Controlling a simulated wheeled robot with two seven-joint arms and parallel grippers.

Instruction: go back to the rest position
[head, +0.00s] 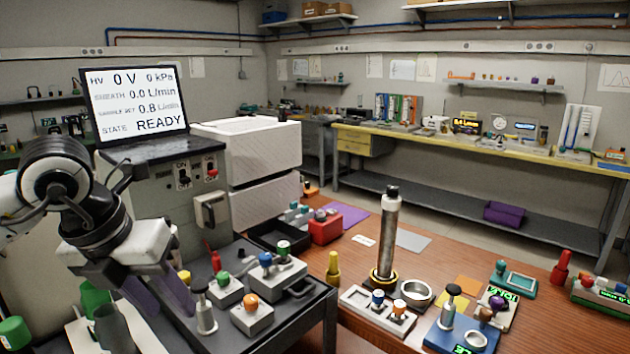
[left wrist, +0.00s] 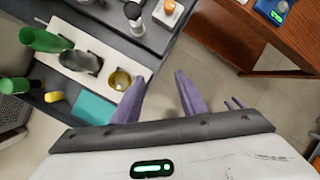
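My left gripper (head: 160,294) hangs at the left of the head view, in front of the grey instrument with the screen. It also shows in the left wrist view (left wrist: 158,90), where its two purple fingers stand apart with only floor between them. It is open and empty, beside the dark cart top (head: 262,325). Two small purple tips (left wrist: 233,103) in the left wrist view look like my right gripper, mostly hidden behind the left gripper's body. I cannot tell how far apart its fingers are.
The instrument's screen (head: 136,101) reads READY. The cart holds valves and knobs, such as an orange-knobbed block (head: 252,316). A white tray (left wrist: 88,62) with cups lies near the left fingers. The wooden table (head: 440,262) carries a tall metal cylinder (head: 386,236). Open floor lies beyond.

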